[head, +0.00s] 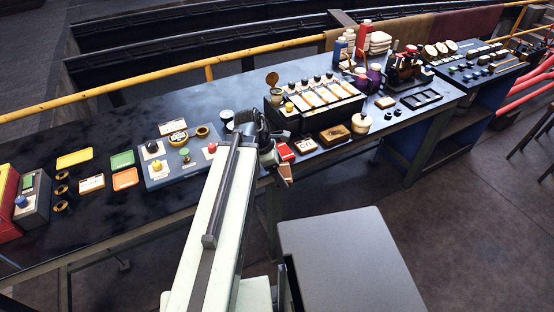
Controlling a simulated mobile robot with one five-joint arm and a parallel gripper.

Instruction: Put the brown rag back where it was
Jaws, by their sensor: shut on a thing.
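My gripper (279,165) is at the front edge of the dark bench, past the end of my pale arm. It is shut on a small reddish-brown thing (286,173) that hangs just in front of the bench edge. This looks like the brown rag, but it is small and partly hidden by the gripper, so its shape is hard to tell. A brown-olive cloth (400,38) and a dark red cloth (470,24) hang over the yellow rail at the back right.
Red and tan blocks (334,134) and a cream pot (361,123) stand near the gripper. A grey flat top (340,255) is at front right.

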